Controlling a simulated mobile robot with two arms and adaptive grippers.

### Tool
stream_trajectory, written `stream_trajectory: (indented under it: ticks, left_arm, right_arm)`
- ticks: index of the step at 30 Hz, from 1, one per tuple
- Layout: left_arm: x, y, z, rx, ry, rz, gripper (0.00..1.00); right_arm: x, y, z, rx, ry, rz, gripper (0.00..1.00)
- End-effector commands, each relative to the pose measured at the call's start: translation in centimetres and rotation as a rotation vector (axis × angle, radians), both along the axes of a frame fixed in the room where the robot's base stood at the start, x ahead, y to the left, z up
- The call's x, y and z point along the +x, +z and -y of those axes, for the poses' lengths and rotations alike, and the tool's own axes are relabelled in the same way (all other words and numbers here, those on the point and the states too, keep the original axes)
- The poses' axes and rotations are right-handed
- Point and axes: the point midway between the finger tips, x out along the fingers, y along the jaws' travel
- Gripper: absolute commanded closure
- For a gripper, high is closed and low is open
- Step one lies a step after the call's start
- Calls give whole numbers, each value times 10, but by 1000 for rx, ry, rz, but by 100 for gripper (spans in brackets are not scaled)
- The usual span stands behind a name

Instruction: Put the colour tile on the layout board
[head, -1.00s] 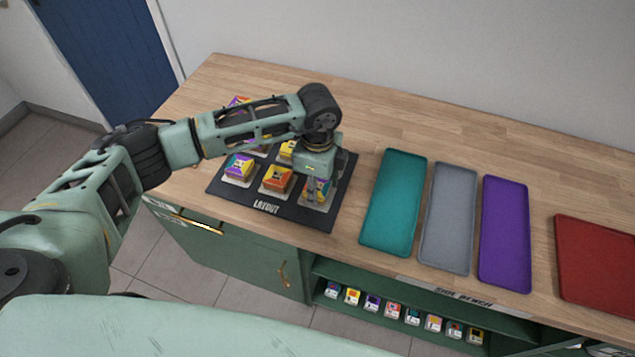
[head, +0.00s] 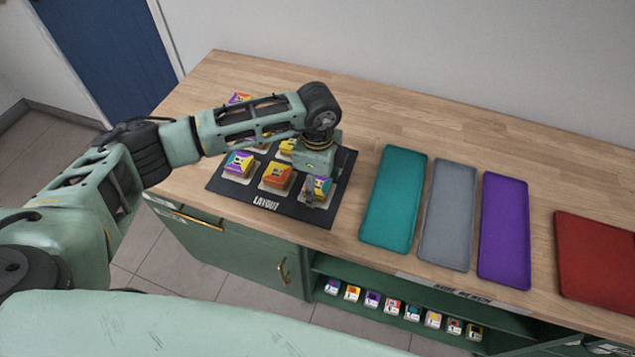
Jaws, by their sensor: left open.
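The black layout board (head: 268,204) lies on the wooden bench and bears several colour tiles on pale squares. A purple and yellow tile (head: 239,164) sits at its front left. An orange and yellow tile (head: 277,176) sits at its front middle. A tile with blue and orange faces (head: 320,187) sits at its front right corner. My left gripper (head: 311,188) is open and points down at this front right tile; its wrist hides part of the board behind. I cannot tell whether the fingers touch the tile. My right gripper is out of view.
To the right lie a teal tray (head: 393,200), a grey tray (head: 447,215), a purple tray (head: 503,231) and a red tray (head: 597,258). Several more tiles (head: 392,306) stand on the green shelf below.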

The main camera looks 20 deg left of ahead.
Motion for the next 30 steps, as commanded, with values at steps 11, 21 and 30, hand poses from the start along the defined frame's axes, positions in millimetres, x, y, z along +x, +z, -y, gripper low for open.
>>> stream_trajectory:
  ticks: [11,21,30]
  left_arm:
    - [2,67,0,-1,0,7,37]
    - [1,117,0,0,1,3,37]
    - [0,122,0,0,0,1,37]
  right_arm:
    - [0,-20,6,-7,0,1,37]
    - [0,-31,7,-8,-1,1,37]
    - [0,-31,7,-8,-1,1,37]
